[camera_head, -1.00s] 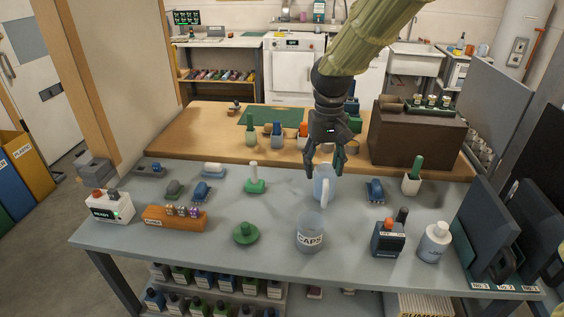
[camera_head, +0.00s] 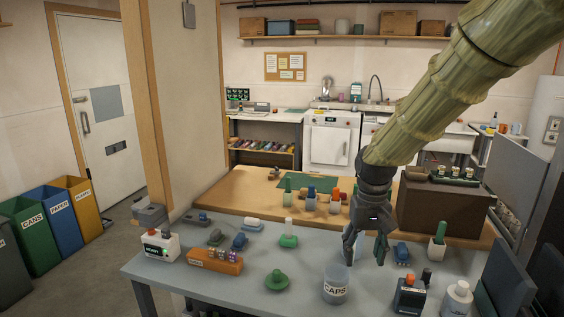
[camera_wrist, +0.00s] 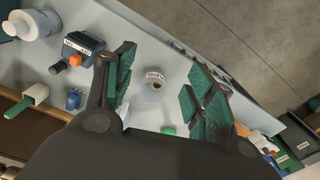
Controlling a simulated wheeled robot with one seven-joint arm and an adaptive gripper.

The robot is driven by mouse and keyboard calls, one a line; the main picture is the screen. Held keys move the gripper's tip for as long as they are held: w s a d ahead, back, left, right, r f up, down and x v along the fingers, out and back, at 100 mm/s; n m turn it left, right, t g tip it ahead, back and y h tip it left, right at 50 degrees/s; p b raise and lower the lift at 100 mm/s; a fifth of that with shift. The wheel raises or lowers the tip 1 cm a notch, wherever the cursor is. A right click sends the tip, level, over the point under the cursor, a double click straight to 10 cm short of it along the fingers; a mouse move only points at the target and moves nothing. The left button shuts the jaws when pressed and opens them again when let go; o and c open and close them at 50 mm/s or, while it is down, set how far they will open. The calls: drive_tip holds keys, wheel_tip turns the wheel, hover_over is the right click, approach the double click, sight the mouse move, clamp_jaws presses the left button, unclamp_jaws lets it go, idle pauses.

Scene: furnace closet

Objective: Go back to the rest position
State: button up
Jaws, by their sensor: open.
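My gripper (camera_head: 366,249) points down over the grey table (camera_head: 222,287) at the right of centre in the head view. Its fingers stand apart with nothing held between them. In the wrist view the green-padded fingers of my gripper (camera_wrist: 160,90) are spread, with the clear CAPS cup (camera_wrist: 152,88) seen on the table beyond them. In the head view the CAPS cup (camera_head: 335,287) stands just in front and left of my gripper. A pale blue mug (camera_head: 349,247) stands on the table, partly hidden behind my gripper's fingers.
A green lidded piece (camera_head: 277,281), an orange block (camera_head: 214,261) and a white READY box (camera_head: 160,246) stand on the table to the left. A dark device (camera_head: 409,296) and a white bottle (camera_head: 457,300) stand right. A brown box (camera_head: 440,208) stands behind.

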drive_tip(key=s+f, duration=0.4)
drive_tip(key=f, duration=0.7)
drive_tip(key=s+f, duration=0.4)
drive_tip(key=f, duration=0.7)
drive_tip(key=s+f, duration=0.4)
drive_tip(key=f, duration=0.7)
drive_tip(key=s+d+f, duration=0.1)
drive_tip(key=s+f, duration=0.6)
drive_tip(key=s, duration=0.5)
drive_tip(key=s+d+f, duration=0.2)
drive_tip(key=s+f, duration=0.5)
drive_tip(key=s, duration=0.5)
drive_tip(key=shift+d+f, duration=0.15)
drive_tip(key=shift+f, duration=0.1)
